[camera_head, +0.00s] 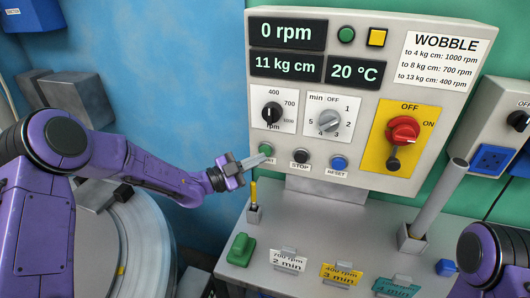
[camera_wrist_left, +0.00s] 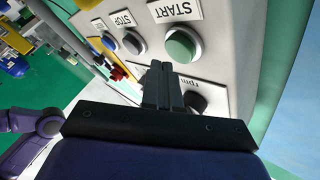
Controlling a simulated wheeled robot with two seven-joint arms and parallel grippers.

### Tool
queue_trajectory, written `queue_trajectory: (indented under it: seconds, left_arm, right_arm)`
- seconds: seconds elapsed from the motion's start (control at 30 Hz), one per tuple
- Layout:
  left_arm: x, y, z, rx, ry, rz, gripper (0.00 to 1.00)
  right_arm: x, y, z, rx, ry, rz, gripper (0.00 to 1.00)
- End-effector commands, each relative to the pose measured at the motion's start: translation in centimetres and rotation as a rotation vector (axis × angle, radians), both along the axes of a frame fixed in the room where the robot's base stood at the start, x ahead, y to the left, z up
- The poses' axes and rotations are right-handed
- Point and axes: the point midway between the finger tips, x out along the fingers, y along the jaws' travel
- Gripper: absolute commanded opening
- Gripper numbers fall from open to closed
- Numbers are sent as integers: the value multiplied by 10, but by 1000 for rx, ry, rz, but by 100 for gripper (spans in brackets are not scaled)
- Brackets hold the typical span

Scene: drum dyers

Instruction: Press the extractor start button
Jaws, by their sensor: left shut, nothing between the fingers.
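The green start button (camera_head: 266,149) is on the lower left of the light grey control panel, with its label partly hidden by my left gripper's fingers. It also shows in the left wrist view (camera_wrist_left: 181,45), beside the START label (camera_wrist_left: 173,10). My left gripper (camera_head: 263,159) is shut and empty, its tips just below the button in the head view. In the wrist view, the closed fingers (camera_wrist_left: 160,72) point at the panel near the button; I cannot tell whether they touch it. My right arm shows at the lower right, but its gripper is out of view.
The black STOP button (camera_head: 301,156) and blue RESET button (camera_head: 338,163) sit to the right. The black rpm knob (camera_head: 272,112) is above the start button. A red switch (camera_head: 403,130) is on a yellow plate. Below, a grey bench (camera_head: 330,222) holds labelled cards and upright holders.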

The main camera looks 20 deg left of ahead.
Motion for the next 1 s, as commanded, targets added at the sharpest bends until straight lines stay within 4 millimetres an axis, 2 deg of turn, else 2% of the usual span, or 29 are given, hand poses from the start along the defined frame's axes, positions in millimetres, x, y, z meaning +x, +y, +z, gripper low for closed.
queue_trajectory:
  seconds: [0.43, 1.0]
  left_arm:
    - [8, -1, -2, 1, 0, -1, 0]
    - [11, 0, 0, 0, 0, 0, 0]
  right_arm:
    - [0, 0, -9, 0, 0, 0, 43]
    - [0, 0, -10, 0, 0, 0, 43]
